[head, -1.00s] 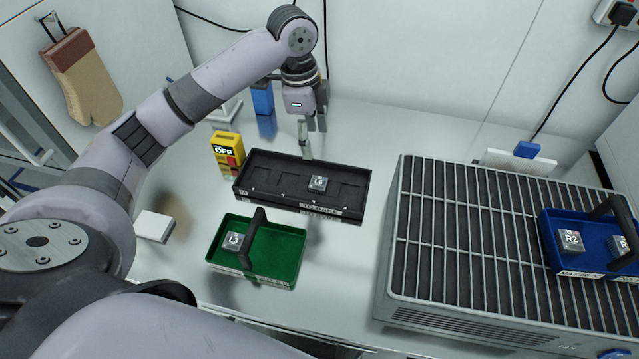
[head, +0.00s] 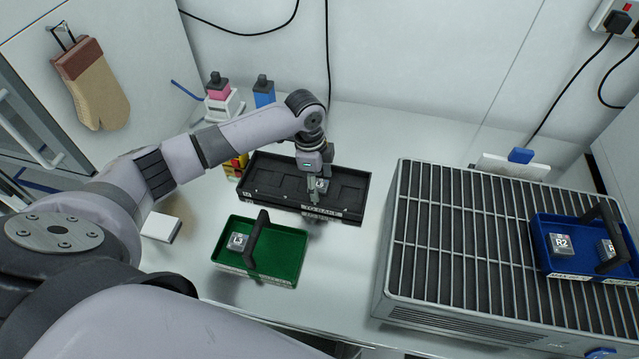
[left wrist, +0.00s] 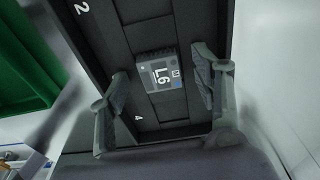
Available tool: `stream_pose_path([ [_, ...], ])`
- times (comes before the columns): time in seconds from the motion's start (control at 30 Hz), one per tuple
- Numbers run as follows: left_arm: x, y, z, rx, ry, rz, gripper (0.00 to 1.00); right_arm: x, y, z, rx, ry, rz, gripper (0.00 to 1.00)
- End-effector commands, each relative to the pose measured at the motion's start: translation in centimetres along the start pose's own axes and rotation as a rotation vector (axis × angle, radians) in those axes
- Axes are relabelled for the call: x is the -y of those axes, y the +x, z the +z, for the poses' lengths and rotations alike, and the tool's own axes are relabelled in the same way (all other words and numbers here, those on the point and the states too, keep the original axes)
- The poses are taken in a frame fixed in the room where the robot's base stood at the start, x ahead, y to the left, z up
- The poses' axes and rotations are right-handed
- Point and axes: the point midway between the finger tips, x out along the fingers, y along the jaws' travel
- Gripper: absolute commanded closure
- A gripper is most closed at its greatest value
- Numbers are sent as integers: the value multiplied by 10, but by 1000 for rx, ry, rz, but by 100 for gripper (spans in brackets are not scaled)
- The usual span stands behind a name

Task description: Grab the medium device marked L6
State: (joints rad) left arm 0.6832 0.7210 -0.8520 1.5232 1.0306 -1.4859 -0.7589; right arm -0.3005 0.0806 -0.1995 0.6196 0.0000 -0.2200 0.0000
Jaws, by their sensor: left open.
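The L6 device (head: 321,184) is a small grey block lying in the black tray (head: 276,190), partly hidden by my gripper in the head view. In the left wrist view the L6 device (left wrist: 159,71) shows its label face-up, in a marked compartment of the black tray (left wrist: 116,40). My left gripper (head: 316,190) is over the tray at the device. In the wrist view its two fingers (left wrist: 160,88) are apart, one on each side of the device, with gaps between; they do not hold it. My right gripper is not in view.
A green tray (head: 285,255) with a handle holds the L3 device (head: 238,241) in front. A blue tray (head: 570,262) with R2 (head: 561,244) sits on the grey grille-topped unit (head: 440,240) at right. Bottles (head: 264,92) stand behind my arm.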

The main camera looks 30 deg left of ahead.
Motion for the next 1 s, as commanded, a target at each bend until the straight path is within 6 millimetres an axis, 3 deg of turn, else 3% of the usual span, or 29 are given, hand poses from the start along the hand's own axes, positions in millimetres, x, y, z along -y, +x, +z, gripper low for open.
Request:
stream_pose_path([
  [0.23,0,2,0,0,0,0,42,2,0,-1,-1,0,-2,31],
  [1.0,-1,4,1,3,-1,4,92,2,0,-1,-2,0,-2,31],
])
